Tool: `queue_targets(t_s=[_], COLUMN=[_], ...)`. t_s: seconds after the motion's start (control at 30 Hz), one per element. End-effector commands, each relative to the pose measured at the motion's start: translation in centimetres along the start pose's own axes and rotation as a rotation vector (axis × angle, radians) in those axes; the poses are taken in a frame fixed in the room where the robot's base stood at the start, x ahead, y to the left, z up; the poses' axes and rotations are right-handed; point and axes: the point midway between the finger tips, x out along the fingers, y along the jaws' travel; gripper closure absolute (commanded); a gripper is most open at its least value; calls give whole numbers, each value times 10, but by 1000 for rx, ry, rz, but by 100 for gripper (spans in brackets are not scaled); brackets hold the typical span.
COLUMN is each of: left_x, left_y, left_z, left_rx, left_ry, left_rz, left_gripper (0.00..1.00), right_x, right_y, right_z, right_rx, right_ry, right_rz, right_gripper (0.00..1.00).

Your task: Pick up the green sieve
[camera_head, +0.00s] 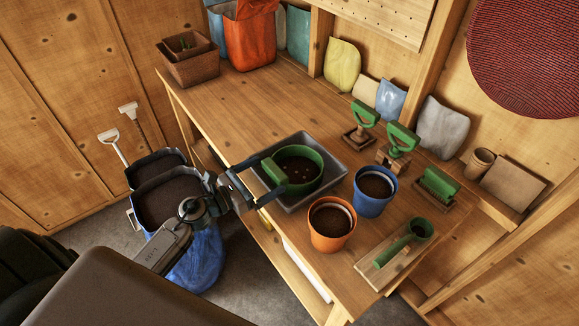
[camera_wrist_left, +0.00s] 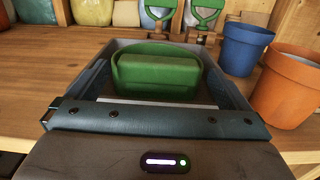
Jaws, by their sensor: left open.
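The green sieve (camera_head: 310,184) is round, with a thick block-like grip on its near left side. It sits in a grey tray (camera_head: 341,171) on the bench, with dark specks inside it. My left gripper (camera_head: 262,179) is at the tray's left edge, open and empty, its fingers facing the grip. In the left wrist view, the sieve's grip (camera_wrist_left: 157,75) lies ahead, between the spread fingers. I cannot tell whether the fingers touch it. My right gripper is in neither view.
A blue pot (camera_head: 368,205) and an orange pot (camera_head: 328,241) stand right of the tray. A green scoop (camera_head: 393,251) lies on a board, and green-handled tools (camera_head: 402,138) stand behind.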

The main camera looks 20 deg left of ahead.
Motion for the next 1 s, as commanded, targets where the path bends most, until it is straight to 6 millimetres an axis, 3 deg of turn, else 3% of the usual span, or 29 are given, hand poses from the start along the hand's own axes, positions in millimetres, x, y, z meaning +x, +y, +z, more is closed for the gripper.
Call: queue_targets(t_s=[0.23, 0.53, 0.83, 1.0], left_x=[15, 54, 58, 58], left_y=[0, 1, 1, 1], left_z=[2, -1, -4, -4], left_rx=[-3, -5, -2, -2], left_ry=[-2, -2, 1, 0], left_rz=[1, 0, 0, 0], left_gripper=[0, 0, 0, 33], right_x=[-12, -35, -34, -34], right_y=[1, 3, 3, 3], right_z=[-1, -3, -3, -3], right_rx=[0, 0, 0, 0], right_ry=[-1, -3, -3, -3], right_rz=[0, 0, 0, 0], right_gripper=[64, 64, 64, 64])
